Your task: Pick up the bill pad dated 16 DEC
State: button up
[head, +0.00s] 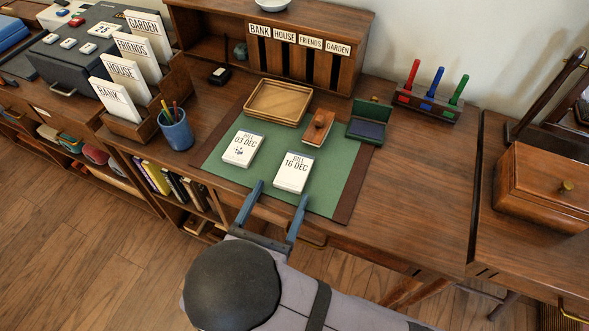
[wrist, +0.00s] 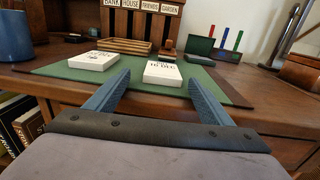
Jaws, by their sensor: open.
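The white bill pad dated 16 DEC (head: 293,172) lies flat on the green desk mat (head: 334,188). It also shows in the wrist view (wrist: 162,74), ahead of and between my fingers. A second white bill pad, dated 03 DEC (head: 243,148), lies to its left, apart from it; the wrist view shows it too (wrist: 93,60). My gripper (head: 276,196) has two blue fingers, spread open and empty. It is at the desk's front edge, in front of the 16 DEC pad, seemingly not touching it.
A wooden tray (head: 251,103), a wooden-backed stamp or blotter (head: 318,128) and an open green ink pad (head: 370,121) stand behind the pads. A blue pen cup (head: 175,131) is to the left. The desk right of the mat (head: 415,180) is clear.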

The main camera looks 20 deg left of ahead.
aim_at(287, 188)
jog(key=w, duration=0.4)
jog(key=shift+d+p, duration=0.2)
jog(key=shift+p, duration=0.1)
jog(key=shift+w+a, duration=0.1)
jog(key=shift+w, duration=0.5)
jog(key=c, duration=1.2)
